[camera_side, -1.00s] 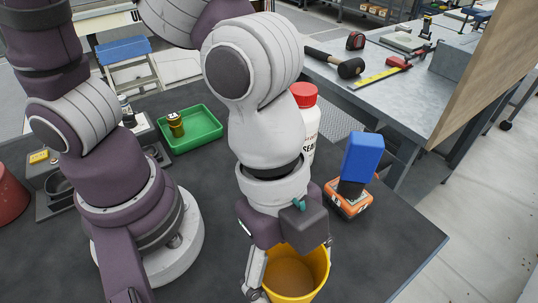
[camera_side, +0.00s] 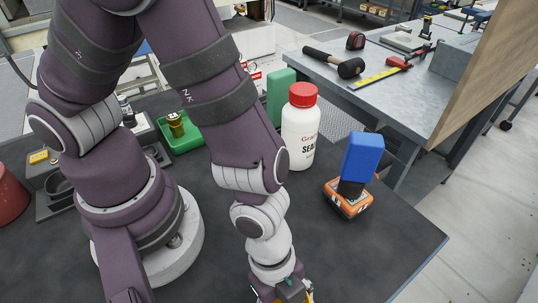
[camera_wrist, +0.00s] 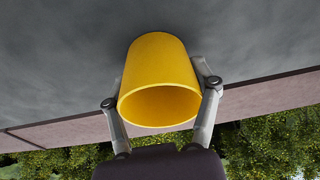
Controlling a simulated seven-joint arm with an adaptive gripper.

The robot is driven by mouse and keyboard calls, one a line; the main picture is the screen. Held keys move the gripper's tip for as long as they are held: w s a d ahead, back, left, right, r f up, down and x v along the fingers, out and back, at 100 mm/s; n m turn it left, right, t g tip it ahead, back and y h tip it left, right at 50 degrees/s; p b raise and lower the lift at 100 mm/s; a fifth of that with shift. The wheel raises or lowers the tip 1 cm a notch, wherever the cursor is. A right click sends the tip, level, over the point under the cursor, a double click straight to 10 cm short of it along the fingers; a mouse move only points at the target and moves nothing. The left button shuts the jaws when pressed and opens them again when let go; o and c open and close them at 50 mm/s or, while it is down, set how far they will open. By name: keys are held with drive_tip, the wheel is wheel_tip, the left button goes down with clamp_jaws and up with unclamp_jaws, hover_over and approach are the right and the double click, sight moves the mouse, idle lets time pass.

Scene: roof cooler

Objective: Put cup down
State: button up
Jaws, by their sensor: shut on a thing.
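The yellow cup (camera_wrist: 158,55) fills the middle of the wrist view, with its open rim towards the camera. My gripper (camera_wrist: 160,82) is shut on it, one finger on each side of the cup wall. In the side view my gripper (camera_side: 283,291) is cut off by the bottom edge. Only a sliver of yellow shows beside it there, so the cup's base and its height over any surface cannot be seen.
The dark table (camera_side: 370,235) has free room at the front right. On it stand a white bottle with a red cap (camera_side: 300,125), an orange-and-blue tool (camera_side: 357,175) and a green tray (camera_side: 195,135). The wrist view shows a grey surface (camera_wrist: 50,60), a pinkish ledge (camera_wrist: 65,132) and foliage.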

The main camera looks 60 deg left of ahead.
drive_tip(key=shift+f, duration=0.15)
drive_tip(key=o, duration=1)
drive_tip(key=v, duration=1.2)
drive_tip(key=w+a+r+n+t+y, duration=0.1)
drive_tip(key=a+r+n+t, duration=0.1)
drive_tip(key=a+n, duration=0.4)
drive_tip(key=w+a+r+n+t+y, duration=0.1)
drive_tip(key=w+a+r+n, duration=0.1)
drive_tip(key=a+r+n, duration=0.2)
drive_tip(key=w+a+r+n+t+y, duration=0.1)
drive_tip(key=w+a+r+n+t, duration=0.1)
drive_tip(key=a+n, duration=0.6)
drive_tip(key=shift+w+a+r+t, duration=0.2)
drive_tip(key=shift+r+t, duration=0.1)
drive_tip(key=shift+r, duration=0.25)
